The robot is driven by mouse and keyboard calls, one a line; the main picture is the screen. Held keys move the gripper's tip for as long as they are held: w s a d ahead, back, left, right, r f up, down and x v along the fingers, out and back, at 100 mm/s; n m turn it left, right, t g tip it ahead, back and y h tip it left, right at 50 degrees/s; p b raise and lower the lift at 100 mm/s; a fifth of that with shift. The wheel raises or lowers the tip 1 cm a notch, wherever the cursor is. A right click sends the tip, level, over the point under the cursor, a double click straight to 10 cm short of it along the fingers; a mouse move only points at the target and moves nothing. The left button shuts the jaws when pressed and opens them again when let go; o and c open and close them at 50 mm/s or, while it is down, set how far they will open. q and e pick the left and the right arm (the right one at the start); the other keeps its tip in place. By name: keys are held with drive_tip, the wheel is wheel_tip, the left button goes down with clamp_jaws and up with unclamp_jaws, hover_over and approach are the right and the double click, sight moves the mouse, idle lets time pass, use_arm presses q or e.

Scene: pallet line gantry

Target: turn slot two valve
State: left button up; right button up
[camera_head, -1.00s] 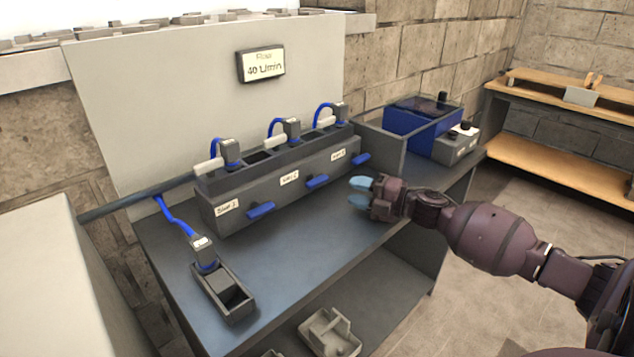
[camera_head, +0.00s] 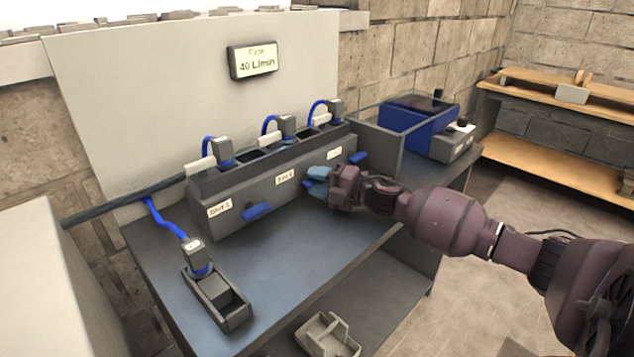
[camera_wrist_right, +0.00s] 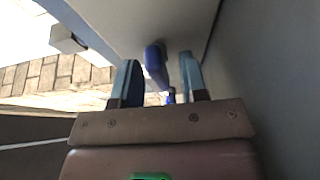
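A grey manifold box (camera_head: 240,192) stands on the dark bench with three labelled slots and blue valve handles. My right gripper (camera_head: 317,181) is at the slot two handle and its fingers cover that handle in the head view. In the right wrist view, the gripper (camera_wrist_right: 158,82) is open, and a blue handle (camera_wrist_right: 155,62) shows between its two light-blue fingers with gaps on both sides. The slot two label (camera_head: 285,177) shows just left of the fingers. My left gripper is not in view.
The slot one handle (camera_head: 256,212) and slot three handle (camera_head: 358,157) flank the gripper. A display (camera_head: 253,61) above reads 40 L/min. A plug with a blue cable sits in a dark holder (camera_head: 236,316) on the bench. A blue bin (camera_head: 418,115) stands right.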

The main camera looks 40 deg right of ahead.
clamp_jaws()
